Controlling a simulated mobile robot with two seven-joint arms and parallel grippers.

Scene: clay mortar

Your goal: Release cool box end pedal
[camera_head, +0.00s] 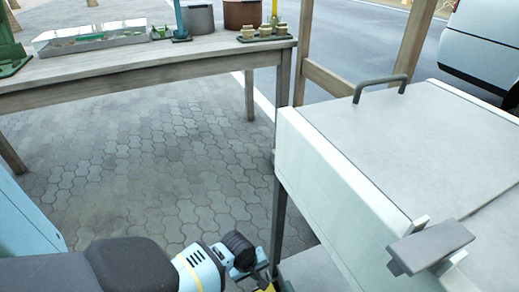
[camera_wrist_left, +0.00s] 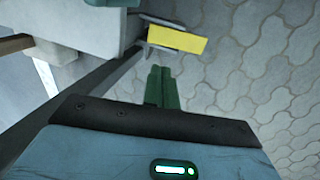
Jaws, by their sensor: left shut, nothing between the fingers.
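The cool box (camera_head: 345,195) stands at the right in the head view, with pale walls and a grey lid. In the left wrist view a yellow pedal plate (camera_wrist_left: 178,40) on a grey bracket sits beside a dark leg. A bit of yellow (camera_head: 268,288) also shows at the bottom edge of the head view. My left gripper (camera_wrist_left: 161,70) has green fingers, shut together and empty. Their tips are just below the yellow plate in the picture; I cannot tell whether they touch it. My right gripper is out of view.
A grey handle (camera_head: 380,86) and a grey flap (camera_head: 430,247) are on the cool box. A wooden table (camera_head: 150,66) with a tray, pots and small cups stands at the back left. Paved floor (camera_head: 150,160) between is clear.

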